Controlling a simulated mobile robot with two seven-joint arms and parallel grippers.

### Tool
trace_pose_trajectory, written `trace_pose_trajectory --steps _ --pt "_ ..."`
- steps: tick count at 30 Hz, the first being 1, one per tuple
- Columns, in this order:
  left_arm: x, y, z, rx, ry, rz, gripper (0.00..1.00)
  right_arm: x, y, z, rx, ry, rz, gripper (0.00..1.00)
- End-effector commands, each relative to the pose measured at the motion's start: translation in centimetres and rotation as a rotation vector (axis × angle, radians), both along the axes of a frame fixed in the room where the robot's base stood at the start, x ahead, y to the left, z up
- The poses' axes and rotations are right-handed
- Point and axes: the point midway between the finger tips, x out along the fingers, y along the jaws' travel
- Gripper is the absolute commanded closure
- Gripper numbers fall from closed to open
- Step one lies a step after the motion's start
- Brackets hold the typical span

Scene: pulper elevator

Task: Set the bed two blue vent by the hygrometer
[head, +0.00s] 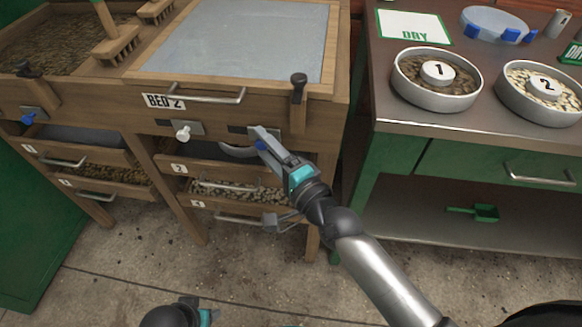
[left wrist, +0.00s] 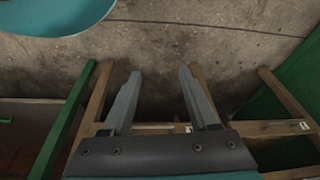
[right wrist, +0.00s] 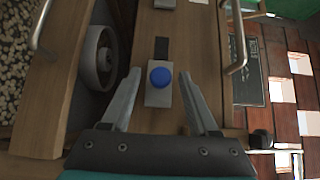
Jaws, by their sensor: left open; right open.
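The bed two blue vent knob (right wrist: 160,77) sits on a pale plate with a dark slot beyond it in the right wrist view. In the head view the knob (head: 261,145) is on the front board of bed two, partly covered by my gripper. My right gripper (head: 258,137) is open, its fingertips on either side of the knob; I cannot tell whether they touch it. A black-headed instrument (head: 299,86) stands at bed two's front right corner; I cannot read it or confirm it is the hygrometer. My left gripper (left wrist: 160,74) is open and empty, over the floor.
Bed two has a white vent knob (head: 183,133) and a metal handle (head: 206,97). Numbered drawers (head: 232,186) sit below, one holding beans. A grey round fitting (right wrist: 98,57) is beside the board. A green bench (head: 402,150) with bowls stands right.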

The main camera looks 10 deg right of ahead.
Motion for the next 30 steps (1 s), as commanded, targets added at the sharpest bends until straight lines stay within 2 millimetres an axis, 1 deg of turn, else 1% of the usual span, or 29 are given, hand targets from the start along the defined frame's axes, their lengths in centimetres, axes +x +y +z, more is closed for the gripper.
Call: trace_pose_trajectory --steps 1,3,12,18,21,24,30 --pt "0.0 0.0 -0.1 0.0 0.0 0.0 0.4 -0.7 -0.3 0.0 -0.003 0.003 0.001 0.39" --pt "-0.6 0.2 -1.1 0.004 0.021 0.0 0.4 -1.8 -0.8 0.0 -0.003 0.005 0.003 0.39" --pt "-1.8 0.3 -2.9 0.008 0.049 -0.002 0.4 -7.5 -3.4 -0.1 -0.004 0.007 0.003 0.39" --pt "-2.3 0.6 -3.9 0.012 0.055 -0.003 0.4 -10.7 -5.0 0.0 -0.003 0.005 0.002 0.39" --pt "-2.3 0.7 -4.3 0.014 0.053 -0.003 0.4 -11.9 -5.5 -0.1 -0.003 0.005 0.001 0.39" --pt "-2.4 0.8 -4.5 0.015 0.053 -0.003 0.4 -12.6 -5.9 -0.1 -0.002 0.004 0.001 0.39" --pt "-2.5 0.9 -4.7 0.015 0.052 -0.003 0.4 -13.1 -6.1 0.0 0.001 0.003 -0.001 0.39"
